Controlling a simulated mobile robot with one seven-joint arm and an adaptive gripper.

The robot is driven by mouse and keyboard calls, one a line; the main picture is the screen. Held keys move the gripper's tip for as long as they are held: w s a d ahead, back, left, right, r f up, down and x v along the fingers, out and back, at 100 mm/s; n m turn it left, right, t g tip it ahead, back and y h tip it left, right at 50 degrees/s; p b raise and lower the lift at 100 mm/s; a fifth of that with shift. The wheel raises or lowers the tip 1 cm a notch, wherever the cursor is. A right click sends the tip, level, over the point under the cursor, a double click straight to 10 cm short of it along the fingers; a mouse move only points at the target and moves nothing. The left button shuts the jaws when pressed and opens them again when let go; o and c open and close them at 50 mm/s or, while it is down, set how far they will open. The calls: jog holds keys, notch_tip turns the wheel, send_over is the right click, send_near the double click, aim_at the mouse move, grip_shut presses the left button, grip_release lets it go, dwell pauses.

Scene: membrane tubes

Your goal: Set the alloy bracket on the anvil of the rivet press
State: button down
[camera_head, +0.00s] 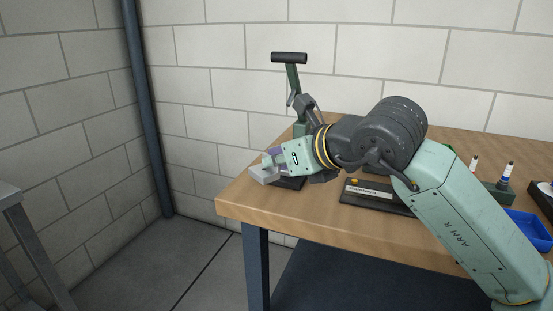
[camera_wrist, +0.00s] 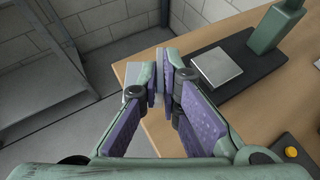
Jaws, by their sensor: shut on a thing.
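My gripper (camera_head: 270,163) is shut on the alloy bracket (camera_head: 263,175), a small light-grey metal piece. In the wrist view the purple-padded fingers (camera_wrist: 160,85) are close together, and the bracket (camera_wrist: 132,73) shows partly behind them; the rest is hidden. The rivet press (camera_head: 300,128) has a green column and a black handle bar. Its anvil, a bare silver square plate (camera_wrist: 217,66), lies on the dark press base (camera_wrist: 247,72). The bracket is apart from the anvil, to its left in the wrist view, near the table's left edge.
On the wooden table (camera_head: 245,203) are a dark labelled plate (camera_head: 385,201) with a yellow knob, a green block (camera_head: 497,192) with upright tubes, and a blue tray (camera_head: 528,229). A grey metal rack (camera_head: 30,240) stands left, across open floor. A block wall stands behind.

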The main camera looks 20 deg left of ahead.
jog(key=shift+f, duration=0.15)
jog(key=shift+d+f+b, duration=0.1)
jog(key=shift+b, duration=0.4)
jog(key=shift+w+d+f+b, duration=0.1)
jog(key=shift+w+f+b, duration=0.2)
jog(key=shift+w, duration=0.5)
jog(key=shift+w+a+f+b, duration=0.1)
jog(key=shift+w+f+b, duration=0.2)
jog(key=shift+w, duration=0.5)
jog(key=shift+w+d+f+b, duration=0.15)
jog(key=shift+w+f, duration=0.2)
jog(key=shift+w, duration=0.45)
jog(key=shift+w+f+p, duration=0.2)
jog(key=shift+w+p, duration=0.3)
jog(key=shift+w, duration=3.05)
jog(key=c, duration=1.7)
grip_release()
